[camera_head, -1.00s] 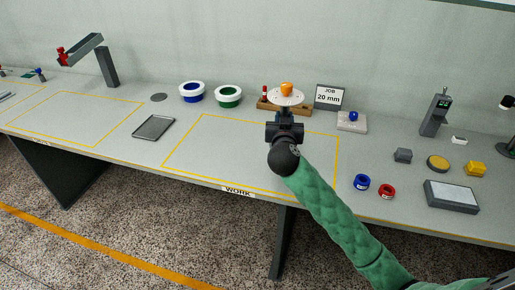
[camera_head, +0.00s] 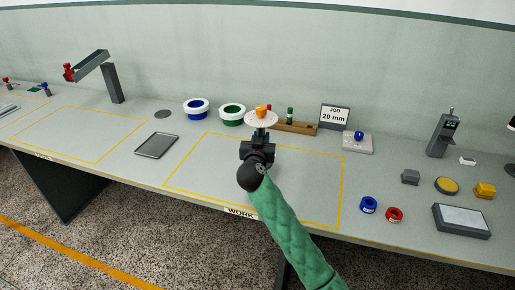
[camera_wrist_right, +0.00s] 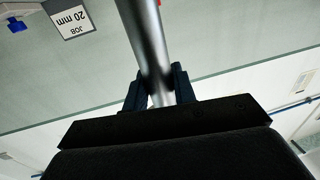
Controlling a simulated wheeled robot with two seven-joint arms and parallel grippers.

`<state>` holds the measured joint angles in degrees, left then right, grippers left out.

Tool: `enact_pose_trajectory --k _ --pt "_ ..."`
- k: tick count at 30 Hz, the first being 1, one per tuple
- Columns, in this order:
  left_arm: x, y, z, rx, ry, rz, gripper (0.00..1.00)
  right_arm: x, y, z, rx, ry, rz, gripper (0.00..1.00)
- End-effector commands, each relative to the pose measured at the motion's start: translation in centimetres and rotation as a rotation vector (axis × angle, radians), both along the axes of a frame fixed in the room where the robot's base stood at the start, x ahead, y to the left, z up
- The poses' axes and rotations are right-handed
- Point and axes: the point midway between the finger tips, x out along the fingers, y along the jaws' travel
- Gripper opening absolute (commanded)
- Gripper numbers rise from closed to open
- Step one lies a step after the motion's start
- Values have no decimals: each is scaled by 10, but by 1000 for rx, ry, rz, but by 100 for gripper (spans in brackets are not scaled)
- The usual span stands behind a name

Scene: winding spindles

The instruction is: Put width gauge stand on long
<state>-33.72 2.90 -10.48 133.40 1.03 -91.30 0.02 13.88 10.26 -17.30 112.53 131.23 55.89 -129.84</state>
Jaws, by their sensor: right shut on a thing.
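My right gripper (camera_head: 260,137) is shut on a metal post (camera_wrist_right: 150,45), which rises between the two fingers in the right wrist view. In the head view a pale round disc (camera_head: 251,119) with an orange piece (camera_head: 261,111) on top sits above this gripper. The held thing is upright over the back part of the WORK outline. A dark grey upright device with a small green display (camera_head: 438,146) stands at the right. I cannot tell which thing is the width gauge stand or which is "long". My left gripper is not in view.
A wooden block (camera_head: 303,129) with a green peg is partly behind the disc. Blue-centred (camera_head: 197,112) and green-centred (camera_head: 233,119) white rings lie left of it. A JOB 20 mm sign (camera_head: 335,117) stands behind. The WORK area is mostly clear.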

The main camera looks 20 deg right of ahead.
Motion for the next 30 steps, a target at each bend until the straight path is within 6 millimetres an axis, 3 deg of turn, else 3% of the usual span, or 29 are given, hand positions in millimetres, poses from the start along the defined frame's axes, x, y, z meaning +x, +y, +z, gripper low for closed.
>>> enact_pose_trajectory --k 8,18,30 --pt "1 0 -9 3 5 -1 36 7 10 -10 0 -1 0 0" --pt "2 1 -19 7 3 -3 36 7 10 -46 0 0 0 0" --pt "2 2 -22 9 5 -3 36 7 10 -47 0 -2 0 0"
